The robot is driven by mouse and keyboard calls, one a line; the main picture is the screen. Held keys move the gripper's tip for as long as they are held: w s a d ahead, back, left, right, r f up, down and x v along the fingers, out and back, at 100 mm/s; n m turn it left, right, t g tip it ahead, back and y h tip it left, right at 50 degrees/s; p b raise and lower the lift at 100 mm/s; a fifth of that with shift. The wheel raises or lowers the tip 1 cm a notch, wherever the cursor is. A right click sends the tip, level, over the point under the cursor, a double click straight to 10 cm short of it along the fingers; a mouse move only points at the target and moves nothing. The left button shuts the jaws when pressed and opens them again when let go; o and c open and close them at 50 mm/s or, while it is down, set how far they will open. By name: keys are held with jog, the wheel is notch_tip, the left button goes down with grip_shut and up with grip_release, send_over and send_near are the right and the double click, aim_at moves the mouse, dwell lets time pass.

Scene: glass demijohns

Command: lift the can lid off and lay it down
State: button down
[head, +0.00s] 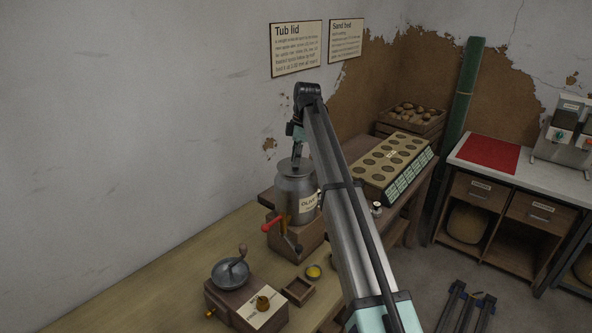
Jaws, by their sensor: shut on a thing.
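A grey metal can (291,200) with a pale label stands on a brown wooden block at the middle of the head view. My arm hides its right side. The grey can lid (287,167) is at the can's mouth, roughly level. I cannot tell whether there is a small gap under it. My gripper (298,156) points down from above and is shut on the lid at its top middle. The fingertips and the grasped part are small and dark here.
A holed box (397,165) stands behind right. The bench's left part (150,280) is bare.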

jog(key=shift+r+p, duration=0.3)
jog(key=shift+r, duration=0.5)
jog(key=shift+r+p, duration=1)
jog(key=shift+r, duration=1.35)
